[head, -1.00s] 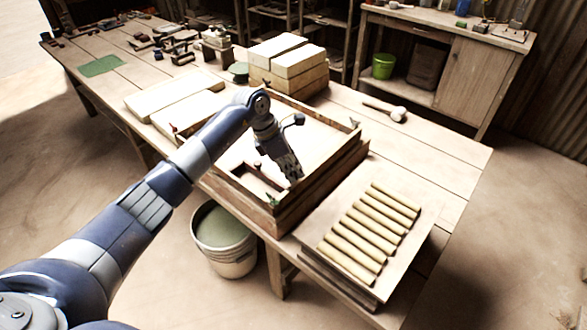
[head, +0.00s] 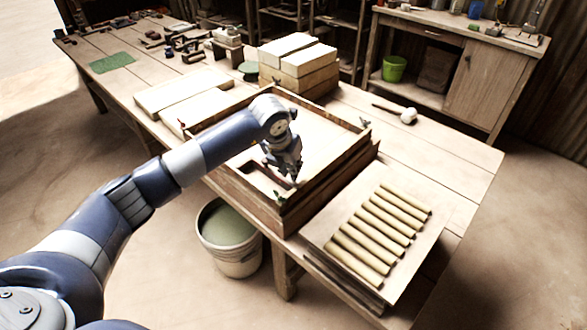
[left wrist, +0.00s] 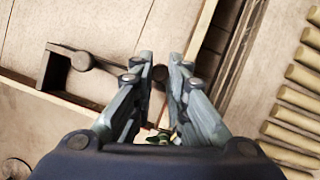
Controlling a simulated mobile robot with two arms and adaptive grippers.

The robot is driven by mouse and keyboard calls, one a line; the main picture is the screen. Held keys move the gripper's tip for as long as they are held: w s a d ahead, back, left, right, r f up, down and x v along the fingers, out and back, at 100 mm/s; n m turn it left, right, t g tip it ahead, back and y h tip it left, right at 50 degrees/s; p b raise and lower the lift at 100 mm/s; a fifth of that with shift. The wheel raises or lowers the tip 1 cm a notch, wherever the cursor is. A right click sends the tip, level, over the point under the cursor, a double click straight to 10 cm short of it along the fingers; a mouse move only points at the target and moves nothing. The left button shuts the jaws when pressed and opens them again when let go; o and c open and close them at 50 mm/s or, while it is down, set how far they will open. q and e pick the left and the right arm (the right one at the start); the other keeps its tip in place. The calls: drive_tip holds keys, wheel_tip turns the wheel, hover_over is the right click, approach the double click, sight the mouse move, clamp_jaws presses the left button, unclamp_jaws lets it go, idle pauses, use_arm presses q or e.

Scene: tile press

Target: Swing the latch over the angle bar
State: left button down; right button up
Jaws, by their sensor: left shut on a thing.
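A dark metal lever, which looks like the latch (left wrist: 105,65), runs from a round pivot to a rounded end between my left fingers in the left wrist view. My left gripper (left wrist: 161,72) is shut on that end; it shows in the head view (head: 295,179) just above the near corner of the wooden mould frame (head: 325,186). A dark angled piece (left wrist: 55,72), apparently the angle bar, lies at the pivot by the frame's inner side; it also shows in the head view (head: 262,177). The fingers partly hide the lever's end. My right gripper is out of view.
A green fitting (head: 279,196) sits at the frame's near corner. A board with several clay rolls (head: 380,230) lies right of the frame. Pale slabs (head: 185,92) and stacked blocks (head: 297,62) stand behind, with a mallet (head: 407,116) at right. A bucket (head: 228,238) stands below.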

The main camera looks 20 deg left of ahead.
use_arm(q)
drive_tip(key=n+b, duration=0.1)
drive_tip(key=n, duration=0.1)
drive_tip(key=n+y, duration=0.1)
drive_tip(key=s+n+y+b, duration=0.1)
drive_tip(key=n, duration=0.1)
drive_tip(key=shift+s+a+n+b, duration=0.1)
drive_tip(key=shift+a+n+b, duration=0.15)
drive_tip(key=shift+n+b, duration=0.05)
idle(0.4)
drive_tip(key=c, duration=1.5)
unclamp_jaws()
drive_tip(key=shift+g, duration=0.3)
drive_tip(key=shift+c, duration=0.2)
drive_tip(key=shift+s+r, duration=0.1)
drive_tip(key=shift+r, duration=0.2)
drive_tip(key=v, duration=1.1)
drive_tip(key=shift+s, duration=0.2)
drive_tip(key=shift+d+r, duration=0.1)
drive_tip(key=shift+r, duration=0.05)
